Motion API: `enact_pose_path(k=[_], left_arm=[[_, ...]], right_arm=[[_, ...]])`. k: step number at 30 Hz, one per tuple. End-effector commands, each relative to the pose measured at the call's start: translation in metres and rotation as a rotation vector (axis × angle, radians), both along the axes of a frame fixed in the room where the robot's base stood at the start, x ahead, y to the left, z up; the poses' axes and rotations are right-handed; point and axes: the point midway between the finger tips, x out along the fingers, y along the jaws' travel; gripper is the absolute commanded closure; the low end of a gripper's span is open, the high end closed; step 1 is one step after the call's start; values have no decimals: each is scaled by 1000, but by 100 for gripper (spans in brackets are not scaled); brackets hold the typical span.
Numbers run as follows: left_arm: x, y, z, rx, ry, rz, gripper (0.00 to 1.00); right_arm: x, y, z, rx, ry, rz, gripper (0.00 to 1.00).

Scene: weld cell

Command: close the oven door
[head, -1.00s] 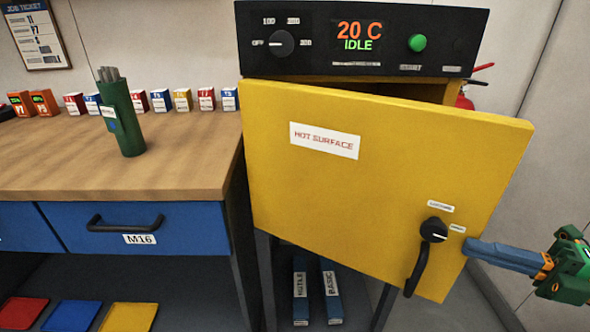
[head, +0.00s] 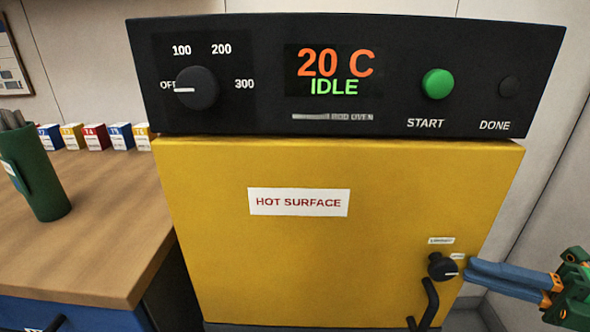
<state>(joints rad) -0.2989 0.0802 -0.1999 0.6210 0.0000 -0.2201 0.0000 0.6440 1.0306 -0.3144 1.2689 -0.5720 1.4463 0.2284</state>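The yellow oven door (head: 320,255) sits flush under the black control panel (head: 340,75), with no visible gap along its top edge. It bears a "HOT SURFACE" label (head: 299,202). My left gripper is out of view.
The panel reads 20 C and IDLE, with a dial (head: 196,88) near OFF and a green START button (head: 437,83). At left is a wooden bench (head: 100,215) with a green rod holder (head: 36,175) and several small boxes (head: 95,137).

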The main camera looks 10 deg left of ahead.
Motion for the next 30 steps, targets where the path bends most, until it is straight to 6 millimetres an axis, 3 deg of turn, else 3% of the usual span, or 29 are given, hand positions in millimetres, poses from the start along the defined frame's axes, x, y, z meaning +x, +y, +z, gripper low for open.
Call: enact_pose_path(k=[15, 27, 29, 30], left_arm=[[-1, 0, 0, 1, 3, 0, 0], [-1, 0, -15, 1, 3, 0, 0], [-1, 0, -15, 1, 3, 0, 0], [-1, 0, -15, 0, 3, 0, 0]], right_arm=[[6, -5, 5, 9, -12, -33, 100], [-33, -70, 7, 7, -28, -13, 100], [-29, -73, 4, 37, -16, -32, 100], [-16, -72, -4, 91, 8, -76, 100]])
